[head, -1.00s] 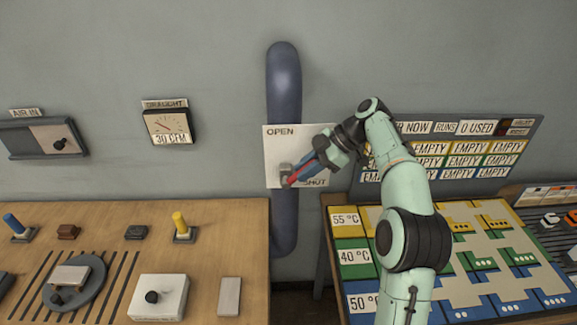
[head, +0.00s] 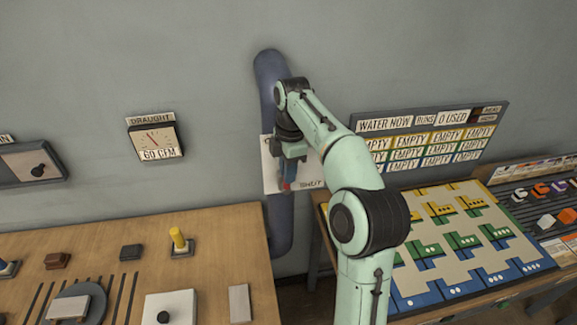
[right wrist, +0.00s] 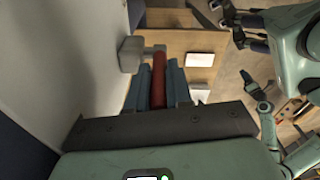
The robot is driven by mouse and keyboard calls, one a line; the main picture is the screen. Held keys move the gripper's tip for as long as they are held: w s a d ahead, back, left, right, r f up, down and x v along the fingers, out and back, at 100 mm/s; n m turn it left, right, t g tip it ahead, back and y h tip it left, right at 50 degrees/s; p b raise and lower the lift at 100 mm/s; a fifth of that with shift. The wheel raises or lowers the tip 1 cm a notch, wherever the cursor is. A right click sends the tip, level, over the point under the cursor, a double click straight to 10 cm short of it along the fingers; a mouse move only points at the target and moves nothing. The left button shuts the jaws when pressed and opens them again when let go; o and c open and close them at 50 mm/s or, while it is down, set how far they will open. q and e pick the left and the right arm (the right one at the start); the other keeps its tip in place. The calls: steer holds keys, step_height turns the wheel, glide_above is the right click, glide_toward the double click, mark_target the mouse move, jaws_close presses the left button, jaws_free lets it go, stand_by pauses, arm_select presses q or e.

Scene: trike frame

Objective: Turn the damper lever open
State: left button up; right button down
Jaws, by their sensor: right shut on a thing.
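The damper lever has a red handle (right wrist: 158,80) and a grey pivot block (right wrist: 130,55), seen in the right wrist view. In the head view only a little red (head: 287,186) shows below my right gripper (head: 288,174). The white damper plate (head: 311,174) sits on the blue-grey pipe (head: 281,232). SHUT reads at its lower right; the OPEN label is mostly hidden by my arm. My left gripper (right wrist: 242,24) seems to show at the right wrist view's upper right; its jaws are unclear.
The draught gauge (head: 155,140) on the wall reads 60 CFM. A wooden bench (head: 215,225) with a yellow lever (head: 178,239) and several small parts stands left of the pipe. A coloured board table (head: 430,265) stands right, below a wall board (head: 430,140).

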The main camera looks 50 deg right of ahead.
arm_select(q)
steer(key=shift+w+a+r, duration=0.15)
steer(key=shift+w+r, duration=0.2)
steer(key=shift+w, duration=0.15)
arm_select(e)
steer(key=shift+w+a+h, duration=0.15)
steer(key=shift+a+h, duration=0.05)
steer(key=shift+h, duration=0.1)
steer(key=shift+g, duration=0.3)
steer(key=c, duration=1)
jaws_free()
steer(key=shift+c, duration=0.2)
